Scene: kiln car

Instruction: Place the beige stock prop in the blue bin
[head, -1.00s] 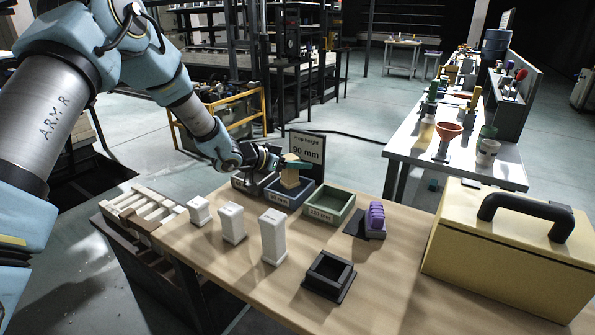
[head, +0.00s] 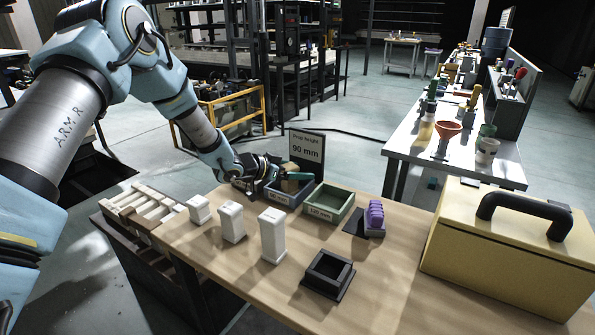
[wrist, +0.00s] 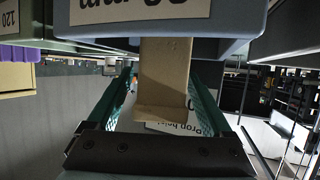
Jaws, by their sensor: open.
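The beige stock prop (wrist: 163,85) stands between my fingers in the wrist view, its lower part hidden behind the wall of the blue bin (wrist: 238,20). It appears to stand inside that bin and rise above the rim. In the head view, only a small tan bit of the prop (head: 290,167) shows behind my gripper (head: 292,175), which is over the blue bin (head: 298,202). My gripper (wrist: 160,78) is open, with green fingers on both sides of the prop and gaps between. The prop's base is hidden.
A green bin (head: 337,212) stands right of the blue one, and a dark grey bin is partly hidden at left. A "Prop height 90 mm" sign (head: 306,148) stands behind. White posts (head: 272,236), a black square holder (head: 328,274) and a yellow toolbox (head: 505,250) stand on the table.

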